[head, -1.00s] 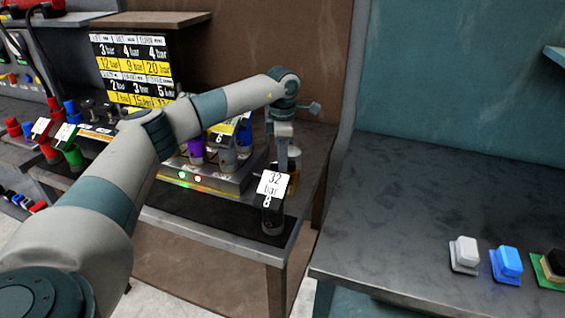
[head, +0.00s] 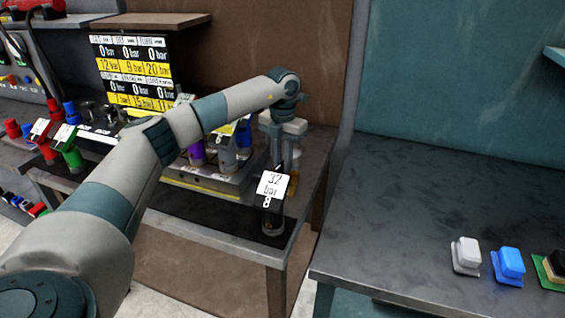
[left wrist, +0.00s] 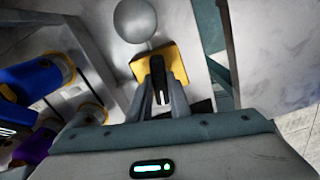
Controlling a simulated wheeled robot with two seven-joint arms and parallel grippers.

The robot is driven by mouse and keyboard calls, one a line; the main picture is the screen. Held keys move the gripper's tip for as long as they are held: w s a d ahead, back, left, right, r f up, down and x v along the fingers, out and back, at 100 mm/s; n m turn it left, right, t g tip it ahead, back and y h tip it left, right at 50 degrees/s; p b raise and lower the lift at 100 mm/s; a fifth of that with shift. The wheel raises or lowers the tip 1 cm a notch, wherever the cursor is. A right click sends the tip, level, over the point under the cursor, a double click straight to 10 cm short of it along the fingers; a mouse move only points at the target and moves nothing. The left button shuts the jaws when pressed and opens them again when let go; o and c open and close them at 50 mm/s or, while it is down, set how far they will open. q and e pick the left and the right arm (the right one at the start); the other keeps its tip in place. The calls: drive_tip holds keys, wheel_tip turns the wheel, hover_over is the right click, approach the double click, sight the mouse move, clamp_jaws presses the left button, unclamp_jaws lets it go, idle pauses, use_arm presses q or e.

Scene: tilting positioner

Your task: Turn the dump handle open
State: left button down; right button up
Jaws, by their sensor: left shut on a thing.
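My left gripper (left wrist: 163,96) is shut on the dark dump handle (left wrist: 156,68), seen in the left wrist view. The handle stands over a yellow base (left wrist: 174,56), with a round metal ball (left wrist: 135,20) just beyond it. In the head view my left arm reaches over the manifold block (head: 205,181), and the wrist is bent down at its right end. The fingertips and the handle are mostly hidden there. The display board (head: 132,75) shows 0 bar in its readings above yellow figures. My right gripper is not in view.
A black post with a "32 bar" tag (head: 273,185) stands at the bench's front, close to the gripper. Purple and grey cylinders stand on the block. The right table (head: 420,200) is mostly bare, with white, blue and black buttons at its right.

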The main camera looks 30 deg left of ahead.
use_arm(q)
drive_tip(key=shift+r+n, duration=0.15)
drive_tip(key=shift+n, duration=1.15)
drive_tip(key=c, duration=1.6)
unclamp_jaws()
drive_tip(key=shift+c, duration=0.2)
